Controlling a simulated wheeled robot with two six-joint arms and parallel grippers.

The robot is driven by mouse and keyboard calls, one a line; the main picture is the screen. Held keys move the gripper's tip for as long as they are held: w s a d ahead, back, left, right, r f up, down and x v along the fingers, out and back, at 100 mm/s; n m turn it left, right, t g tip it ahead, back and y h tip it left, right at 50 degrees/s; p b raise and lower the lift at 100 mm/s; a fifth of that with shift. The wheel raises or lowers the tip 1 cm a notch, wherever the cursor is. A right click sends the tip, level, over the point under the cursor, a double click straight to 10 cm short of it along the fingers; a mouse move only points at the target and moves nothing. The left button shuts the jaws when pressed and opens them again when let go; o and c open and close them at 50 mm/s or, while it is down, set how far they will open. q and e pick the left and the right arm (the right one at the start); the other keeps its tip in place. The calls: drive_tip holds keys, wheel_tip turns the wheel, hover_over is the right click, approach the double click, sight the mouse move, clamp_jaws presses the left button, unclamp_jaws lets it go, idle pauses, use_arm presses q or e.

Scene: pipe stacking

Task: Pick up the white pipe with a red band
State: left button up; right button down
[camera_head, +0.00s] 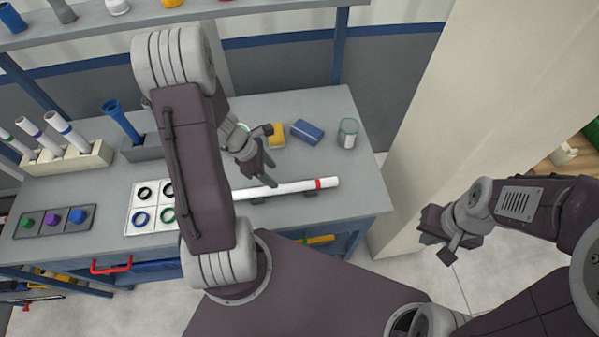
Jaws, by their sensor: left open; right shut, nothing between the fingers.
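The white pipe (293,188) with a red band (325,184) lies across small dark supports near the front of the grey workbench. The band is near its right end. Its left end is hidden behind my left arm. My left gripper (266,173) is open, just above the pipe and left of the band. I cannot tell whether its fingers touch the pipe. My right gripper (441,245) is shut and empty, off to the right of the bench over the floor.
Banded white pipes stand in a beige rack (87,160) at the left, beside a blue pipe (120,120) in a grey holder. A yellow block (277,136), a blue box (307,131) and a jar (348,133) stand behind the pipe. A beige pillar (440,110) rises right of the bench.

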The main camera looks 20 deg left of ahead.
sight(283, 189)
use_arm(q)
drive_tip(key=s+a, duration=0.2)
drive_tip(key=shift+s+a+r+n, duration=0.1)
drive_tip(key=shift+s+r+n, duration=0.2)
drive_tip(key=shift+s+n, duration=0.1)
drive_tip(key=shift+f, duration=0.35)
drive_tip(key=f, duration=0.1)
drive_tip(key=w+d+f, duration=0.1)
drive_tip(key=w+f+b, duration=0.1)
drive_tip(key=shift+d+f, duration=0.1)
drive_tip(key=shift+d, duration=0.3)
drive_tip(key=shift+s, duration=0.1)
drive_tip(key=b+x, duration=0.1)
drive_tip(key=x, duration=0.1)
drive_tip(key=b+x, duration=0.1)
drive_tip(key=x, duration=0.2)
drive_tip(key=shift+s+a, duration=0.1)
drive_tip(key=shift+s, duration=0.1)
drive_tip(key=shift+w+f, duration=0.15)
drive_tip(key=shift+c, duration=0.2)
use_arm(e)
drive_tip(key=shift+s+a+f, duration=0.2)
drive_tip(key=shift+s+f, duration=0.15)
drive_tip(key=shift+f, duration=0.25)
drive_tip(key=shift+s+a+f, duration=0.15)
drive_tip(key=shift+s+f, duration=0.15)
drive_tip(key=shift+f, duration=0.25)
